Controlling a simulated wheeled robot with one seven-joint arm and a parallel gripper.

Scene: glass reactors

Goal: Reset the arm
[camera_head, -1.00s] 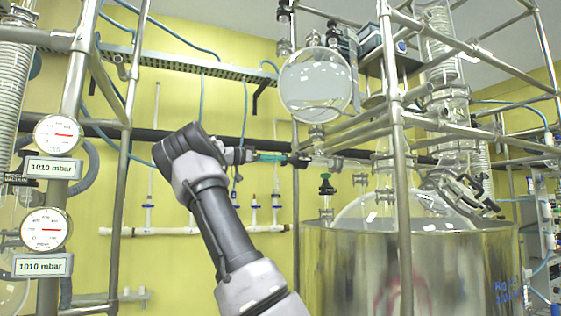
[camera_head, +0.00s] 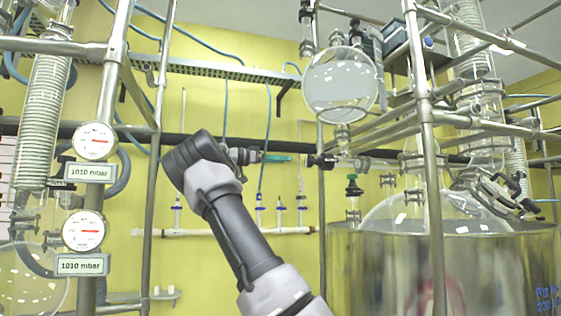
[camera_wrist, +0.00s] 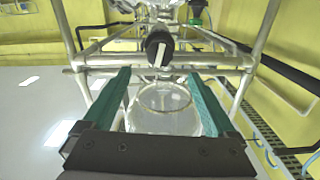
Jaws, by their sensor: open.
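My gripper (camera_head: 290,158) shows side-on in the head view, at the end of my raised arm, with its teal fingers pointing right. In the wrist view the two teal fingers (camera_wrist: 158,75) are spread apart with nothing held between them. A black valve knob (camera_head: 322,160) on the glass pipework is just right of the fingertips in the head view, with a visible gap. In the wrist view the black knob (camera_wrist: 160,45) lies ahead, past the fingertips.
A round glass flask (camera_head: 341,85) hangs above right of the gripper; the metal frame (camera_head: 430,150) and large steel vessel (camera_head: 380,270) stand right. Two pressure gauges (camera_head: 95,141), reading 1010 mbar, are on a pole at left. The yellow wall is behind.

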